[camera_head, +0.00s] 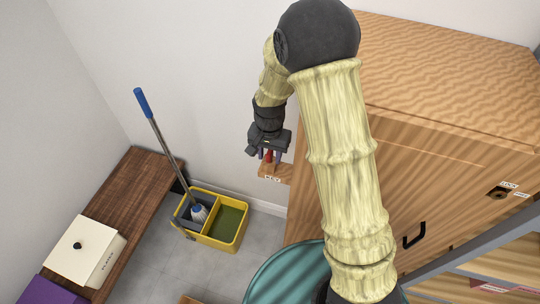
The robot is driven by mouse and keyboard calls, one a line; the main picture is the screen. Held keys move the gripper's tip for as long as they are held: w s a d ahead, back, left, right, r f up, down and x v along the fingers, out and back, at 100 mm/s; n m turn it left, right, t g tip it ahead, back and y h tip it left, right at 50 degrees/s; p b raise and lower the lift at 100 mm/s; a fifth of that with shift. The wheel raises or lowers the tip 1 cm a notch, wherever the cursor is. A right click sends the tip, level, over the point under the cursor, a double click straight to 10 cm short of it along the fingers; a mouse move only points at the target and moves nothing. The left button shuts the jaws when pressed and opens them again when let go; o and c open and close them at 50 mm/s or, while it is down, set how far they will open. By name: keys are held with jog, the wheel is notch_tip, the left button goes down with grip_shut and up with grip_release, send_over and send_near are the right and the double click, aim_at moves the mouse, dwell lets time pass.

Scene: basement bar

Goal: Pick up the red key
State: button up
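My gripper (269,158) points down at the small wooden ledge with a white label (272,178), which sits against the wall left of the wooden cabinet. A small red thing, likely the red key (268,156), shows between the fingers, just above the ledge. The fingers are on either side of it. The picture is too small to tell whether they touch it. I cannot tell whether the red thing rests on the ledge or hangs from it.
The tall wooden cabinet (440,70) stands close on the right. A yellow mop bucket (215,240) with a blue-handled mop (160,130) is on the floor at left. A brown bench (135,190) holds a cream box (85,250). A teal round top (285,275) is in front.

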aim_at(270, 152)
grip_shut()
notch_tip(270, 152, up, 10)
jog(key=b, duration=0.2)
jog(key=shift+b, duration=0.35)
dwell(0.4)
